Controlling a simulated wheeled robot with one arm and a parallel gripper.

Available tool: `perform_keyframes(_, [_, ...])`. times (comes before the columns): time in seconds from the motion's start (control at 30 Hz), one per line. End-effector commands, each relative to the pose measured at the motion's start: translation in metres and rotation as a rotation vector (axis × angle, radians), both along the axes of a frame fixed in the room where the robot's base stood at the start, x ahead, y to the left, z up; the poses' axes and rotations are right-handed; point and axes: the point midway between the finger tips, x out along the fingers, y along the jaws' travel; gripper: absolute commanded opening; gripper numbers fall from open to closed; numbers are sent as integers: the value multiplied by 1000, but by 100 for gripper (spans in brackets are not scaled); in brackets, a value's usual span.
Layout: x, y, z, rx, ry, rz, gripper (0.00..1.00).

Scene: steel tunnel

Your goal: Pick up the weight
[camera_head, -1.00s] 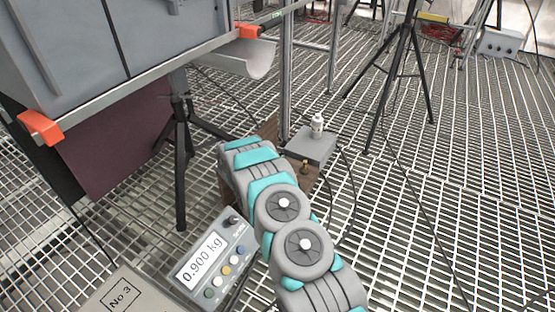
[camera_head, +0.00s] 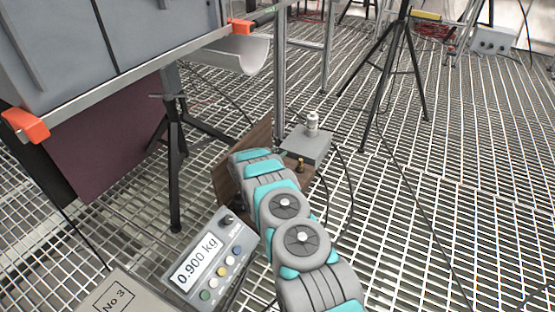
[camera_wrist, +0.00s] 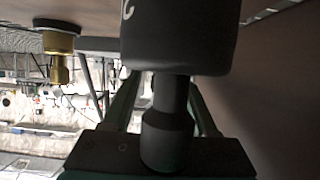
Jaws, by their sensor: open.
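In the wrist view, a dark weight (camera_wrist: 180,35) with a pale mark fills the top middle. The picture appears upside down, with the weight's narrow neck and knob (camera_wrist: 168,140) pointing down. My gripper (camera_wrist: 165,100) is open, with a dark finger showing on either side of the neck. I cannot tell whether either finger touches it; the fingertips are partly hidden behind the weight. A smaller brass weight (camera_wrist: 60,45) is to the left. In the head view, a brass weight (camera_head: 300,165) stands beside my arm, which hides my gripper and the dark weight.
A wooden panel (camera_head: 245,150) rises left of my arm's far end. A scale display (camera_head: 210,262) reads 0.900 kg. A grey box (camera_head: 308,145) with a silvery object (camera_head: 312,122) on it stands behind. Tripod legs (camera_head: 175,190) are left; grating (camera_head: 440,210) at right has cables.

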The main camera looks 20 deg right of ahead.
Motion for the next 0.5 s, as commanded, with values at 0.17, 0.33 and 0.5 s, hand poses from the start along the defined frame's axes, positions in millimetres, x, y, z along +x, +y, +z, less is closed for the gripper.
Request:
perform_keyframes(0.17, [0,0,0,0,0,-1,58])
perform_keyframes(0.33, [-1,0,0,0,2,-1,40])
perform_keyframes(0.5, [-1,0,-1,0,2,-1,21])
